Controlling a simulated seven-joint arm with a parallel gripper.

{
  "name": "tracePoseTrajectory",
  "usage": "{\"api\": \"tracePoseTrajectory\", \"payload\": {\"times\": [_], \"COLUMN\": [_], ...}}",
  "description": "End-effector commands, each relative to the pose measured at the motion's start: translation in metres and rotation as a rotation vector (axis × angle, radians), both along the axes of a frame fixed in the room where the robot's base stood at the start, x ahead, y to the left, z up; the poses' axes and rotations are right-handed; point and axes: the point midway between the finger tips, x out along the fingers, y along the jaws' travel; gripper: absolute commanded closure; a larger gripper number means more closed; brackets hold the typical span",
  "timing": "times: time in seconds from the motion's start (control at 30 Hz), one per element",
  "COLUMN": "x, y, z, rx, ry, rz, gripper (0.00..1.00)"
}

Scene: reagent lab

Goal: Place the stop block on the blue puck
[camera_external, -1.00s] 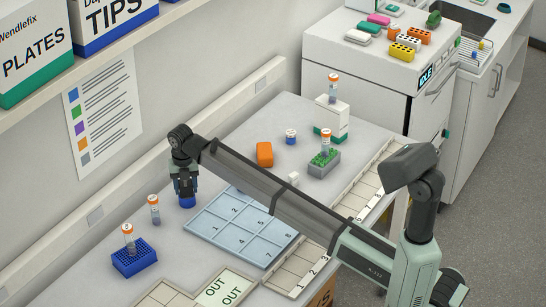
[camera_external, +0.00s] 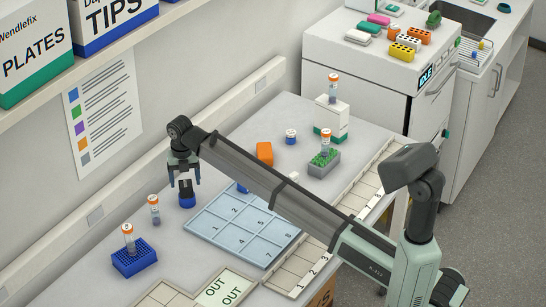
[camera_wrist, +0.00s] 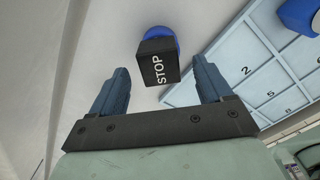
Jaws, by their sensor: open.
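The black stop block (camera_wrist: 158,64), with STOP in white letters, stands on the blue puck (camera_wrist: 176,42) in the wrist view. The puck is partly hidden behind the block. In the external view the stop block (camera_external: 186,187) is upright on the blue puck (camera_external: 187,202), left of the numbered tray. My gripper (camera_external: 183,183) is open and just above them. In the wrist view my gripper's fingers (camera_wrist: 158,88) are spread on either side of the block, apart from it.
The pale blue numbered tray (camera_external: 222,236) lies to the right. A second blue round thing (camera_external: 242,187) sits at its far edge, partly hidden by my arm. A capped vial (camera_external: 154,212) and a blue rack (camera_external: 133,261) stand nearer. An orange block (camera_external: 265,153) lies beyond my arm.

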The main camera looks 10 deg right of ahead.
Motion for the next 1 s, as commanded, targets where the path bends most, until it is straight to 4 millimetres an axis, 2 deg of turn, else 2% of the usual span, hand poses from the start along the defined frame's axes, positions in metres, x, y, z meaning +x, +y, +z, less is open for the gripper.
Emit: {"api": "tracePoseTrajectory", "payload": {"times": [0.03,0.2,0.4,0.63,1.0], "x": [0.001,0.001,0.001,0.0,0.0], "y": [0.001,0.001,0.001,0.0,0.0], "z": [0.011,0.043,0.072,0.086,0.087], "rx": [0.001,0.001,0.0,0.0,0.0], "ry": [-0.001,-0.001,0.0,0.0,0.0], "rz": [0.0,0.0,0.0,0.0,0.0], "gripper": [0.21,0.21,0.21,0.21,0.21]}}
